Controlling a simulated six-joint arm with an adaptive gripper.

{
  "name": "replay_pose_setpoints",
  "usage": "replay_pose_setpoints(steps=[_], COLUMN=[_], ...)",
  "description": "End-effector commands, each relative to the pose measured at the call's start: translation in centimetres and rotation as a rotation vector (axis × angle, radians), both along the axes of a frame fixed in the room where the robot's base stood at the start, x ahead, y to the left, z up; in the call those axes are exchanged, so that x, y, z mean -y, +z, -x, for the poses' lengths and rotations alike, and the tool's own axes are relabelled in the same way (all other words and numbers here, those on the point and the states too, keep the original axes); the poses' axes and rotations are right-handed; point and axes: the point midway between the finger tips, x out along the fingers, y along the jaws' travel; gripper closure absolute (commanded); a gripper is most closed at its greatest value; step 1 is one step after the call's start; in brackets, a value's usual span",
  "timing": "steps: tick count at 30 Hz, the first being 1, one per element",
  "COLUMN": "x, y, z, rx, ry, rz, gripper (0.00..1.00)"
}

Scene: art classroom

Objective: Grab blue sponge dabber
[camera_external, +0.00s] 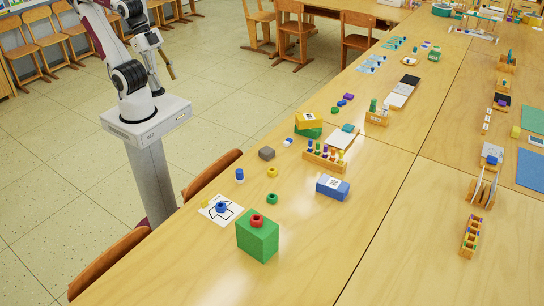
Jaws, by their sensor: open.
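I cannot tell for certain which thing is the blue sponge dabber. A small blue upright cylinder with a pale band (240,175) stands near the left edge of the table. A blue ring-like piece (221,207) sits on a white sheet with a black outline (211,216), nearer the camera. A wooden rack (318,159) holds several coloured pegs or dabbers. My gripper (171,73) is at the upper left, above the floor beside my base. It is open, small in the picture, and well apart from the table's things.
A green block (258,242) with a red ring (257,220) stands near the front. Chair backs (212,174) line the table's left edge. The front right tabletop is clear.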

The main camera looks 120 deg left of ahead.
Motion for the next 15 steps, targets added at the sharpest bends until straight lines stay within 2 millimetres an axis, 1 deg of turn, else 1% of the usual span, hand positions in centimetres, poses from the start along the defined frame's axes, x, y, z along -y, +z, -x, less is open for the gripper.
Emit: replay_pose_setpoints(steps=[5, 8, 11, 15], x=[0.5, 1.2, 2.1, 3.6], y=[-0.2, -0.3, -0.6, -1.1], z=[-0.9, -2.1, -3.6, -6.2], rx=[0.005, 0.013, 0.024, 0.044], ry=[-0.003, -0.003, -0.005, 0.002], rz=[0.016, 0.040, 0.070, 0.119], gripper=[0.57, 0.57, 0.57, 0.57])
